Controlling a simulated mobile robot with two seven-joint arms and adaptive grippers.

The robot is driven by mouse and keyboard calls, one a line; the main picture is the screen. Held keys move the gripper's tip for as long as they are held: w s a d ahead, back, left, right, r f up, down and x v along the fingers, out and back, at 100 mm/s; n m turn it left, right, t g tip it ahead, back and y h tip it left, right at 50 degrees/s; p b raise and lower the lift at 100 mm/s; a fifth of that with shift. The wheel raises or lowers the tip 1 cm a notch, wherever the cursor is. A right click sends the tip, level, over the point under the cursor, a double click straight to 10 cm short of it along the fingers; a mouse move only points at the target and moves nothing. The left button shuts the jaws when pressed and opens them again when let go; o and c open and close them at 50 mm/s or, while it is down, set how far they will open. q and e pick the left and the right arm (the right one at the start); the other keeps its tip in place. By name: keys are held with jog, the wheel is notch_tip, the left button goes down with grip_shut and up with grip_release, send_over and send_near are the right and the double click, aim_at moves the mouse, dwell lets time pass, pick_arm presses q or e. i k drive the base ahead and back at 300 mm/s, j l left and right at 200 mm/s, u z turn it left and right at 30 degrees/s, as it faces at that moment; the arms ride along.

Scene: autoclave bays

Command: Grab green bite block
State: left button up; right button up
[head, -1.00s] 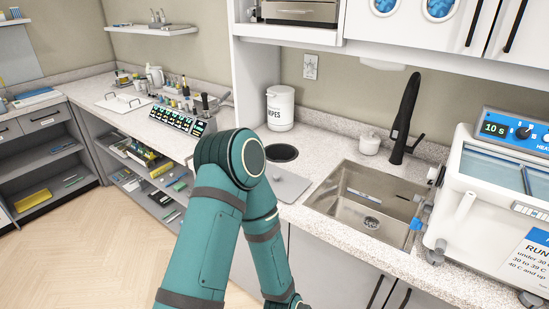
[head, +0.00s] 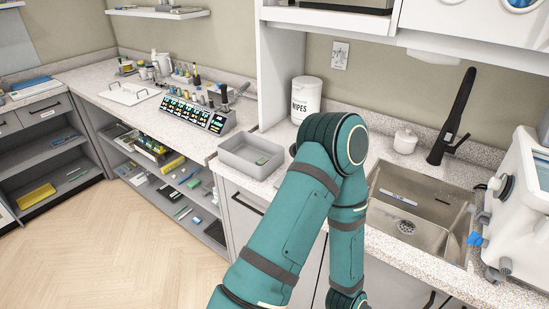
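One teal arm of mine rises from the bottom, bends beside the tray and runs down in front of the cabinet. Its gripper is below the picture edge. My other arm and its gripper are not in view.
A white WIPES canister (head: 306,98) stands behind the tray. A sink (head: 416,210) with a black faucet (head: 455,115) is to the right. A control panel (head: 198,115) sits on the left counter. Open shelves (head: 170,190) hold several small items. The wooden floor (head: 110,245) is clear.

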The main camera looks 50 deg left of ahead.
aim_at(261, 161)
jog(key=j+z, duration=0.2)
jog(key=j, duration=0.25)
jog(key=k+j+z, duration=0.2)
jog(key=j, duration=0.25)
jog(key=k+j, duration=0.1)
jog(key=j, duration=0.4)
jog(key=k+j+z, duration=0.1)
jog(key=j, duration=0.35)
